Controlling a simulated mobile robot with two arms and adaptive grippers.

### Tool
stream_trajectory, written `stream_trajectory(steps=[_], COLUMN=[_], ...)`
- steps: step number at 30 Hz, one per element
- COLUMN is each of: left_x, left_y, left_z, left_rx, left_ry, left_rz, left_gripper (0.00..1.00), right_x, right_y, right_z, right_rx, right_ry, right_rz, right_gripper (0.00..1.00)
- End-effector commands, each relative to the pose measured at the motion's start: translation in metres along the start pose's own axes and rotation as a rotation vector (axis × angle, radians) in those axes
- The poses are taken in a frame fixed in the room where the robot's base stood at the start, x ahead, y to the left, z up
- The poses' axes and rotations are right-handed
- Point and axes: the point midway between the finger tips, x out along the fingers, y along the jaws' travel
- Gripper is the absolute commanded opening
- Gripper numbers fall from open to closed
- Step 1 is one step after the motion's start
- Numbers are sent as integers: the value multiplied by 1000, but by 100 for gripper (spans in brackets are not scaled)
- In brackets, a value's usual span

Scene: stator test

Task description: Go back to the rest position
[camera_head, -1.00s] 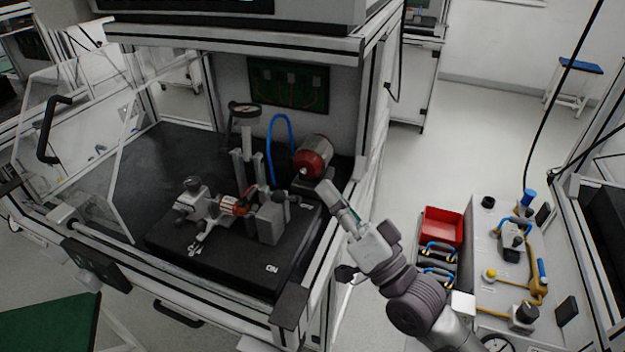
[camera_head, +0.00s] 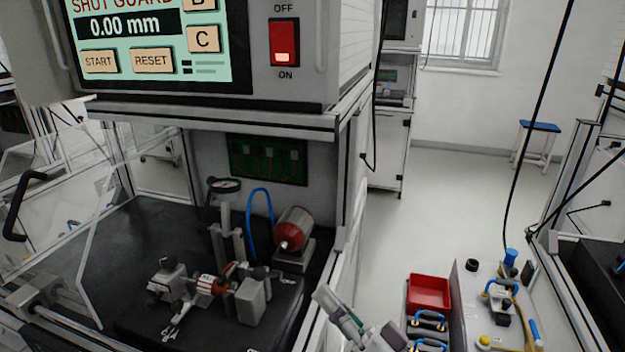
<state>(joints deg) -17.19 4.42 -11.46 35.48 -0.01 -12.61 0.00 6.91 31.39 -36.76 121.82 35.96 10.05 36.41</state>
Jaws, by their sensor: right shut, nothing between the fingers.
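My right gripper (camera_head: 338,312) is at the bottom of the head view, just right of the test cabinet's front right post. It is shut and empty, and the rest of its arm runs out of the frame below. Inside the cabinet, a stator test fixture (camera_head: 250,300) holds an orange and copper part (camera_head: 208,285) on the black floor. A red motor (camera_head: 294,229) sits behind it, beside a dial gauge (camera_head: 224,186) on a stand. My left gripper does not show.
The cabinet's clear guard door (camera_head: 120,235) stands open at the left. A red bin (camera_head: 429,291) and a grey bench (camera_head: 468,300) stand right.

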Motion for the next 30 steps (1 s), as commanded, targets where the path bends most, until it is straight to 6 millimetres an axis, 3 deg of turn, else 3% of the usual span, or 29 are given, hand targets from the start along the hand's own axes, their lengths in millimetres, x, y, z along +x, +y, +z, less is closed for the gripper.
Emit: stream_trajectory(steps=[5, 8, 12, 14, 21, 29, 30], left_x=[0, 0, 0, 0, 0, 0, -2], left_y=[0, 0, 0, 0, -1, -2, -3], left_z=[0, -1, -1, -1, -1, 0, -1], left_rx=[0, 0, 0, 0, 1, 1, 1], left_ry=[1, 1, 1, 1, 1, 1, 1], left_rz=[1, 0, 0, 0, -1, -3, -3], left_gripper=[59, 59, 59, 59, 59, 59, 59], right_x=[-27, -67, -146, -179, -276, -354, -356], right_y=[30, 59, 91, 98, 96, 73, 80], right_z=[46, 73, 97, 102, 113, 117, 123], right_rx=[-156, -266, -361, -375, -356, -275, -273], right_ry=[-202, -383, -661, -764, -1059, -1298, -1308], right_rz=[245, 451, 733, 828, 1069, 1238, 1238], right_gripper=[0, 0, 0, 0, 0, 0, 0])
